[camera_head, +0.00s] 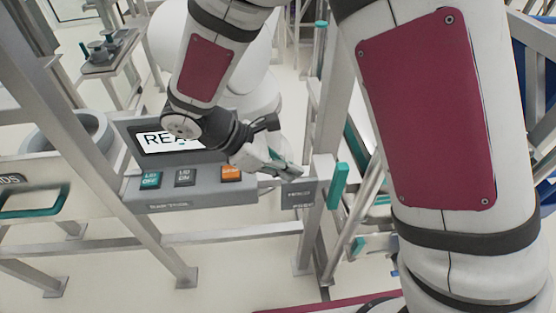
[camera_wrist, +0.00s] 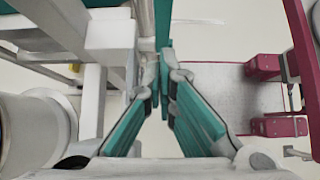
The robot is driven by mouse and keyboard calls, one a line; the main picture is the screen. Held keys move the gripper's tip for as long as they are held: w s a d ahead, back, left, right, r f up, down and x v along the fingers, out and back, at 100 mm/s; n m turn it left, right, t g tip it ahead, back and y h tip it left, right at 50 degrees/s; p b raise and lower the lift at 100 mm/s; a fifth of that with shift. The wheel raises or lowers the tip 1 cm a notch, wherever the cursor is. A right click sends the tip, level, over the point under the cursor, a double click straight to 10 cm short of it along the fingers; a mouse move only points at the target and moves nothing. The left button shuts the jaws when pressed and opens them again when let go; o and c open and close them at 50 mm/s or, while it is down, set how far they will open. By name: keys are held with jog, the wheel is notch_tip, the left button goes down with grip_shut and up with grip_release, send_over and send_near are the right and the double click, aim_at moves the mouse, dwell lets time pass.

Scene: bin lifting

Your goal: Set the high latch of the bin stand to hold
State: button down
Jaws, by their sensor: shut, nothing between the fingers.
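A teal latch handle (camera_head: 338,186) stands upright on a metal post of the bin stand, beside a small grey plate (camera_head: 299,194) with lettering too small to read surely. My gripper (camera_head: 296,171) is just left of the handle, above the plate. In the wrist view, a teal bar (camera_wrist: 163,24), apparently the latch handle, stands straight ahead of my gripper (camera_wrist: 165,78). The teal-padded fingers converge at their tips and hold nothing. The tips lie close to the bar; I cannot tell whether they touch it.
A grey control panel (camera_head: 190,196) with a lit screen and several buttons sits left of the latch. Metal frame posts (camera_head: 322,230) surround it closely. A grey round bin (camera_head: 70,140) stands at left. Dark red parts (camera_wrist: 278,127) lie at right in the wrist view.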

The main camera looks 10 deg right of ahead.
aim_at(332, 182)
jog(key=shift+d+f+p, duration=0.35)
jog(key=shift+d+f, duration=0.1)
jog(key=shift+d, duration=0.65)
jog(key=shift+d+f+p, duration=0.35)
jog(key=shift+d+f, duration=0.05)
jog(key=shift+d, duration=0.65)
jog(key=shift+d+f+p, duration=0.35)
jog(key=shift+d+f, duration=0.1)
jog(key=shift+d, duration=0.65)
jog(key=shift+w+d, duration=0.1)
